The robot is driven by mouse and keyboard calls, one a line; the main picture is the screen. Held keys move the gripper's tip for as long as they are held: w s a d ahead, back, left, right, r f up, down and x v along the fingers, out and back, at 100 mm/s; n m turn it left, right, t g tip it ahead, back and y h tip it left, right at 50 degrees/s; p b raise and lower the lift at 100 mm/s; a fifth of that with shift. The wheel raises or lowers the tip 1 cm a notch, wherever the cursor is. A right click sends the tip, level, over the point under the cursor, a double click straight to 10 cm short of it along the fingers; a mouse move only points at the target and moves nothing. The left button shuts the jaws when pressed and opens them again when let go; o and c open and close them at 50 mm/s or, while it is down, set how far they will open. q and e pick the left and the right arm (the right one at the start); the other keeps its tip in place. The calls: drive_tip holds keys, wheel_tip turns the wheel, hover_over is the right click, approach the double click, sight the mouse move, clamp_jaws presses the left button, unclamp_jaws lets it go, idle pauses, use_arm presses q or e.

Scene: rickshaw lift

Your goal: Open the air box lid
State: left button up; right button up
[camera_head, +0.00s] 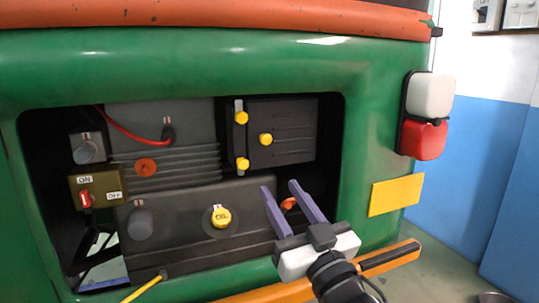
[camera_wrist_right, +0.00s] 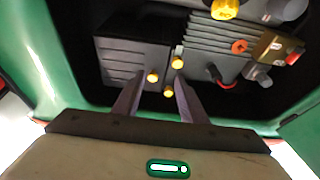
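The air box lid (camera_head: 290,120) is a dark grey ribbed panel at the upper right of the engine bay, and it looks shut. A yellow knob (camera_head: 266,139) sits on its left part. Two more yellow knobs, an upper one (camera_head: 241,118) and a lower one (camera_head: 242,163), sit along its left edge. My right gripper (camera_head: 279,186) is open and empty, below the lid, with its purple fingers pointing up into the bay. In the right wrist view the lid (camera_wrist_right: 125,60) appears upside down, beyond the open fingers (camera_wrist_right: 157,79). My left gripper is out of view.
The green body frame (camera_head: 190,65) surrounds the bay. A yellow oil cap (camera_head: 221,216), a red ON/OFF switch (camera_head: 85,199) and a red cable (camera_head: 130,131) are inside. An orange bumper bar (camera_head: 390,257) runs below; a red-white lamp (camera_head: 427,115) is at right.

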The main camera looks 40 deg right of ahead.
sight(267, 142)
drive_tip(key=shift+m+t+h, duration=0.3)
drive_tip(key=shift+t+h, duration=0.1)
drive_tip(key=w+d+r, duration=0.1)
drive_tip(key=w+r, duration=0.1)
drive_tip(key=w+d+r+p, duration=0.1)
drive_tip(key=w+r, duration=0.1)
drive_tip(key=w, duration=0.1)
drive_tip(key=w+r+p, duration=0.1)
drive_tip(key=w+r, duration=0.2)
drive_tip(key=shift+w+d, duration=0.2)
drive_tip(key=shift+d, duration=0.2)
clamp_jaws()
